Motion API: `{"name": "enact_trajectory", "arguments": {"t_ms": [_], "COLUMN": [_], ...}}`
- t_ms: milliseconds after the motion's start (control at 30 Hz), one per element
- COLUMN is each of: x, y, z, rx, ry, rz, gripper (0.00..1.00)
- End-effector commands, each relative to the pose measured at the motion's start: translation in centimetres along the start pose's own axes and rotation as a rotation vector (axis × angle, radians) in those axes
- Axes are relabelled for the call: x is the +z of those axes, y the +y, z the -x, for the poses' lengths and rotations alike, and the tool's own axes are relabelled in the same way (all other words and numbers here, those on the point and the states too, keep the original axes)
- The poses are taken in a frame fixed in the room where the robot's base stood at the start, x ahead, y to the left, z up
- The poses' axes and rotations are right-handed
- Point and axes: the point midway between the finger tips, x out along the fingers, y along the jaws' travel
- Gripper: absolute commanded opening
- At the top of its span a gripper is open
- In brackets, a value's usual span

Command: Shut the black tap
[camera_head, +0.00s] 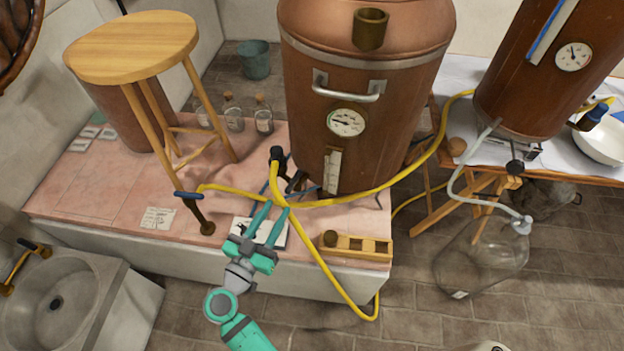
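A black tap (277,156) sits at the lower left of the large copper vessel (300,95), with a yellow hose (275,185) running down from it. Another black knob (515,167) shows under the right copper vessel. I cannot tell from this view whether either tap is open or shut. My teal gripper (277,207) is below and in front of the first tap, over the pink tiled platform. Its two fingers point away from me and are apart, with nothing visibly held. The hose passes close to the fingertips; contact is unclear.
A blue-handled standpipe (195,205) stands left of my gripper. A wooden rack (357,246) lies to its right and a white sheet (262,230) beneath it. A wooden stool (135,50) is at the left; a glass demijohn (480,260) stands on the floor at right.

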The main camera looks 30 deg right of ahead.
Motion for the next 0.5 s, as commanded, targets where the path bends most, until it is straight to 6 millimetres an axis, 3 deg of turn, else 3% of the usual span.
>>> {"name": "enact_trajectory", "arguments": {"t_ms": [233, 500], "x": [-0.9, -1.0], "y": [-0.2, -0.1], "z": [-1.2, -5.8], "rx": [0.020, 0.019], "ry": [0.020, 0.019], "rz": [-0.025, -0.025], "gripper": [0.33, 0.33]}}
